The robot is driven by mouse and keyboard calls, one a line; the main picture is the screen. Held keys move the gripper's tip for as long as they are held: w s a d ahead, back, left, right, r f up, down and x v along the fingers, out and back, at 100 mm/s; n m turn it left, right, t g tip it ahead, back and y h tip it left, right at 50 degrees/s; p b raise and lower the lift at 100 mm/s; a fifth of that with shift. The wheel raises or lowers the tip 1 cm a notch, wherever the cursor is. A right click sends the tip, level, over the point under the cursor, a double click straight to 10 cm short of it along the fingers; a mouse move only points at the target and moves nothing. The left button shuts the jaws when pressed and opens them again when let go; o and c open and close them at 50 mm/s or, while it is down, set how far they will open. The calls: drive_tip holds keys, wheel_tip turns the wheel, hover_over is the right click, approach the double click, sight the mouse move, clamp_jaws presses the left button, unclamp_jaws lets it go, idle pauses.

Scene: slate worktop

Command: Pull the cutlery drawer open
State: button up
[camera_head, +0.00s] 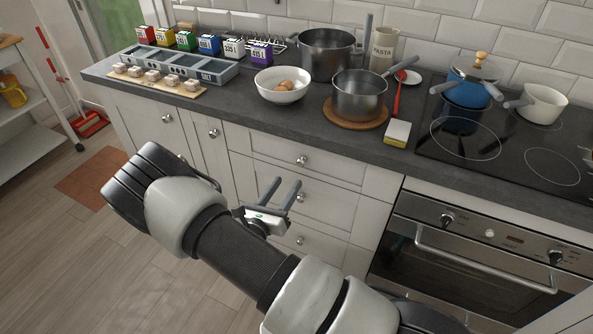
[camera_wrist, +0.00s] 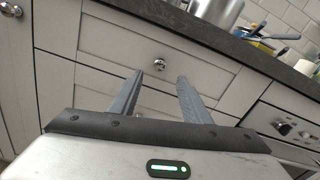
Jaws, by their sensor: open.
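Three white drawers are stacked below the slate worktop. The top drawer (camera_head: 270,152) has a round metal knob (camera_head: 302,160), and all of these drawers look closed. Which one holds cutlery cannot be told from outside. My gripper (camera_head: 283,187) is open and empty in front of the stack, at about the height of the middle drawer (camera_head: 325,200) in the head view. In the wrist view my gripper (camera_wrist: 158,80) points at the drawer fronts, with the top drawer's knob (camera_wrist: 159,64) just beyond and between the fingertips. The fingers do not touch the knob.
The oven (camera_head: 480,250) with its bar handle is right of the drawers. Cabinet doors with knobs (camera_head: 213,133) are at left. A bowl of eggs (camera_head: 283,95), pots (camera_head: 360,97) and a sponge (camera_head: 397,134) stand on the worktop above. The floor at left is mostly clear.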

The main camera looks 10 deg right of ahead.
sight(300, 165)
drive_tip(key=x, duration=0.8)
drive_tip(key=shift+c, duration=0.4)
drive_tip(key=shift+s, duration=0.1)
clamp_jaws()
